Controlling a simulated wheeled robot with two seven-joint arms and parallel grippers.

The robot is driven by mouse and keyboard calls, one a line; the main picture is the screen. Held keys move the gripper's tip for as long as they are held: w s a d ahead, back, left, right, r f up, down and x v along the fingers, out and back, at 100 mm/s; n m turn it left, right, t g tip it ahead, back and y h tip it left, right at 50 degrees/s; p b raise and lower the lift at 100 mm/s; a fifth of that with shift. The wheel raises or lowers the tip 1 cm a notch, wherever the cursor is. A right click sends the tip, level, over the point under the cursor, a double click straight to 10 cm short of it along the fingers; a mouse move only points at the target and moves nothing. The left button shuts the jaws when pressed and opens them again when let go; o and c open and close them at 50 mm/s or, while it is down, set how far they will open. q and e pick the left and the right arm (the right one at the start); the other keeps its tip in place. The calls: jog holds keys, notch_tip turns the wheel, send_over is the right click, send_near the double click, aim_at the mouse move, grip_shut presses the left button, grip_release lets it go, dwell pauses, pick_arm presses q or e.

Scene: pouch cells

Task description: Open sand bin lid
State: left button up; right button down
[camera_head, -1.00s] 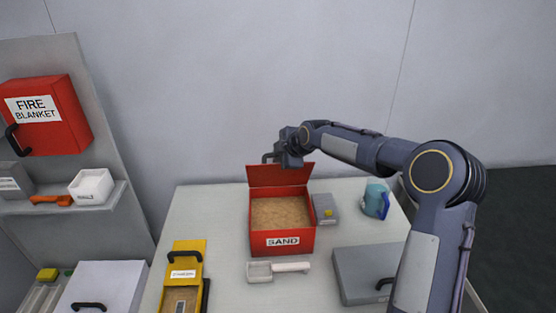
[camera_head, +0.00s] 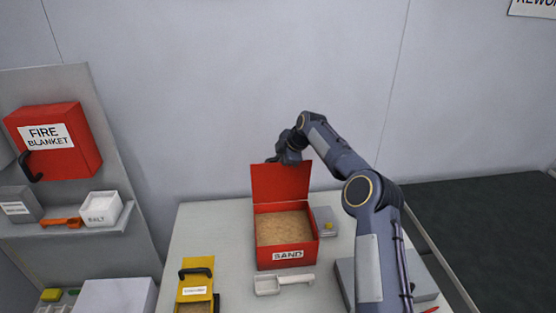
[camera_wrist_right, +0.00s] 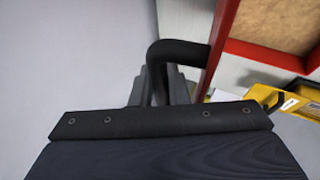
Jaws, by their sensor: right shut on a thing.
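The red sand bin (camera_head: 287,257) stands on the white table, with a "SAND" label on its front and tan sand (camera_head: 283,228) inside. Its red lid (camera_head: 280,183) is raised and stands up at the back of the bin. My right gripper (camera_head: 276,160) is at the lid's top edge, partly behind it. In the right wrist view, the right gripper (camera_wrist_right: 165,88) is shut on the lid's black handle (camera_wrist_right: 182,50). The lid's red edge (camera_wrist_right: 222,40) and the sand show beside it. My left gripper is not in view.
A white scoop (camera_head: 284,283) lies in front of the bin. A small grey box (camera_head: 326,221) is right of it, and a yellow container (camera_head: 196,285) with a black handle is at front left. A fire blanket box (camera_head: 55,143) hangs at left above a shelf.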

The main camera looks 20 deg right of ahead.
jog(key=shift+w+d+p, duration=0.1)
jog(key=shift+w+p, duration=0.25)
jog(key=shift+w, duration=0.3)
jog(key=shift+f, duration=0.1)
jog(key=c, duration=1.7)
grip_release()
jog(key=b+v, duration=0.2)
jog(key=v, duration=0.5)
jog(key=shift+r, duration=0.4)
